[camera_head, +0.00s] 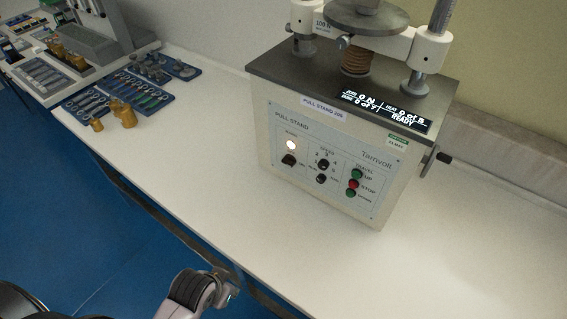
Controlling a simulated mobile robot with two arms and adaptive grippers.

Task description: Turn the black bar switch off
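The pull stand (325,150) is a beige box with a dark top on the white bench. Its front panel carries the black bar switch (289,160) at the left, just under a round lit lamp (291,145). The bar looks tilted, but it is too small to read its exact position. No gripper fingers show in the head view. A jointed part of my own arm shows at the bottom, well below and left of the panel, and it touches nothing on the stand.
Two black knobs (322,164) sit mid-panel; green and red buttons (353,184) are at its right. A display (385,110) reads READY. A side handle (440,158) sticks out right. Blue tool trays (150,98) and brass weights (124,114) lie left. Bench before the panel is clear.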

